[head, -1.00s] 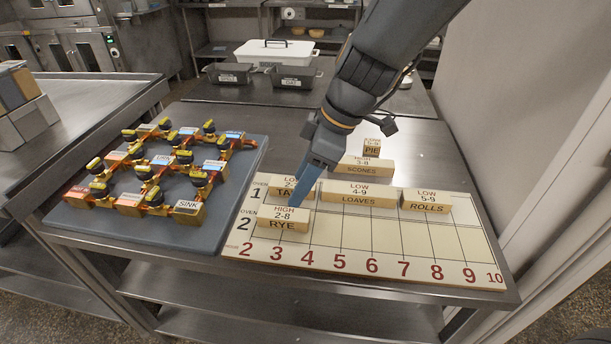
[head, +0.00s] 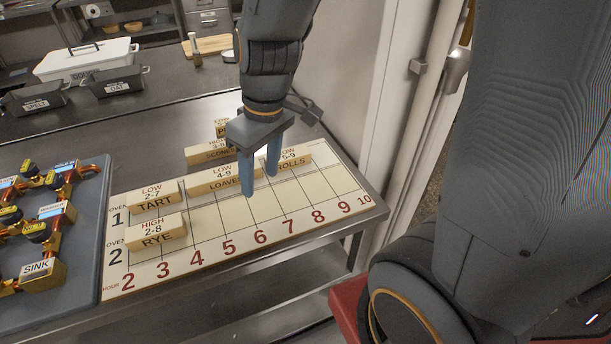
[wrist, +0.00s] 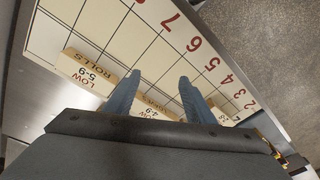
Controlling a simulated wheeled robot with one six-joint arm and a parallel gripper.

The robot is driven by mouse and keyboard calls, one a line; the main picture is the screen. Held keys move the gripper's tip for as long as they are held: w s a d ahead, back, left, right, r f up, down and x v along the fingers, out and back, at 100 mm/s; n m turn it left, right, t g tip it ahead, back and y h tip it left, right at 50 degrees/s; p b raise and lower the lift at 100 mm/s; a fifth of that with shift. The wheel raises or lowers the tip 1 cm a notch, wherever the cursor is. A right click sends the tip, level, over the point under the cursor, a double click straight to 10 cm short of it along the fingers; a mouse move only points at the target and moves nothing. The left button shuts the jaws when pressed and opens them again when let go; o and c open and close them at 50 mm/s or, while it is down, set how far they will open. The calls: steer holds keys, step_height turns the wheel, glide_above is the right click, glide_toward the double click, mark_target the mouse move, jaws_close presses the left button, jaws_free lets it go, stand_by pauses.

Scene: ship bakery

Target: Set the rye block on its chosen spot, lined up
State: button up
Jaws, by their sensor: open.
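The rye block (head: 157,238), a pale wooden block marked HIGH 2-8, sits on the planning board (head: 204,255) in the oven 2 row, at its left end near hours 2 and 3. It looks roughly lined up with the row. My gripper (head: 262,183) is open and empty, above the board in front of the loaves block (head: 212,184), well right of the rye block. In the wrist view, my gripper (wrist: 156,95) has its blue fingers apart over the board, with nothing between them.
The tart block (head: 152,197) and rolls block (head: 290,161) are in the oven 1 row. The scones block (head: 206,153) lies behind the board. A grey slab with pipes and valves (head: 88,215) adjoins the board's left. Oven 2's row is clear right of rye.

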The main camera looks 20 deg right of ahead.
steer(key=s+d+m, duration=0.1)
steer(key=d+m, duration=0.1)
steer(key=d, duration=0.1)
steer(key=s+d+f+m+h, duration=0.1)
steer(key=d+m, duration=0.1)
steer(key=s+d+f+m, duration=0.1)
steer(key=d+m, duration=0.1)
steer(key=d, duration=0.1)
steer(key=shift+d+m, duration=0.3)
steer(key=shift+d, duration=0.05)
